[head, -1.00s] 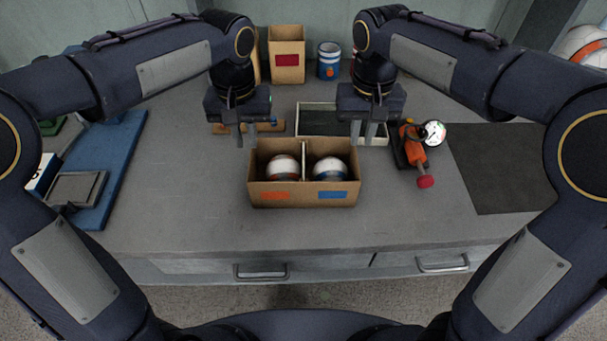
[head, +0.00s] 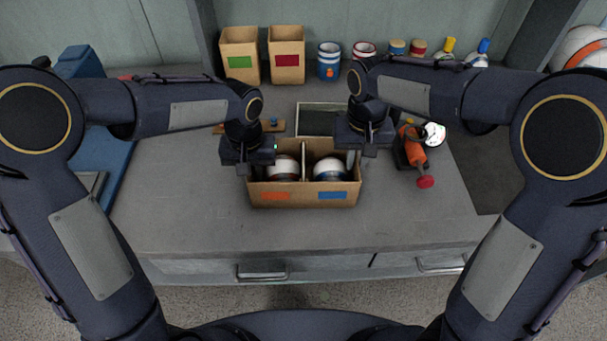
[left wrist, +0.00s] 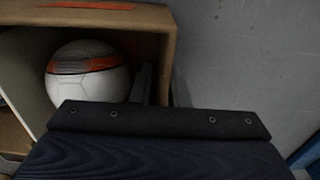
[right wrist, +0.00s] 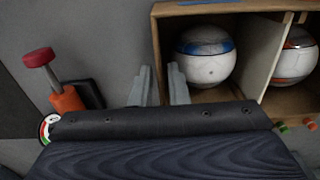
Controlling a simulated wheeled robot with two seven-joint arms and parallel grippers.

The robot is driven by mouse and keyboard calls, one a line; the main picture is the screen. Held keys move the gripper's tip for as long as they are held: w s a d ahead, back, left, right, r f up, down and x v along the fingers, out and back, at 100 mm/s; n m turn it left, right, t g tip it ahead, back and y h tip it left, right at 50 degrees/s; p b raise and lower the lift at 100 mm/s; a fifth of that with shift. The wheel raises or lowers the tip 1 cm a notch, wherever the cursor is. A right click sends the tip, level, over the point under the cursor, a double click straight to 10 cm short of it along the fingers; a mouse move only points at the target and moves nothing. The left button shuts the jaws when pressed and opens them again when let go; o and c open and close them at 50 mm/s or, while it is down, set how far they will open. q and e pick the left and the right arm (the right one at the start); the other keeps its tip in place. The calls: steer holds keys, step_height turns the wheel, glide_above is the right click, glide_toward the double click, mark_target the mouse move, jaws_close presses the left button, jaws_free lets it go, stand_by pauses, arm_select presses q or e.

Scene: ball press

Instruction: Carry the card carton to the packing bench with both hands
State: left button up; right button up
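The open card carton (head: 304,201) stands on the grey bench. It has two compartments with a divider, an orange patch on the left front and a blue patch on the right front. An orange-marked ball (left wrist: 88,84) sits in the left compartment and a blue-marked ball (right wrist: 205,62) in the right one. My left gripper (left wrist: 162,88) straddles the carton's left wall, one finger inside and one outside. My right gripper (right wrist: 160,88) straddles the right wall likewise. Both look open, with narrow gaps around the card; firm contact cannot be told. Fingertips are mostly hidden in the head view.
An orange tool with a red knob (head: 415,155) and a gauge stand close right of the carton. A pale-rimmed dark tray (head: 318,120) lies behind it. Card boxes (head: 287,55) and tins (head: 329,62) line the back. The bench in front of the carton is clear.

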arm_select(q)
jaws_close()
arm_select(e)
jaws_close()
arm_select(q)
steer(key=shift+r, duration=0.1)
arm_select(e)
steer(key=shift+r, duration=0.1)
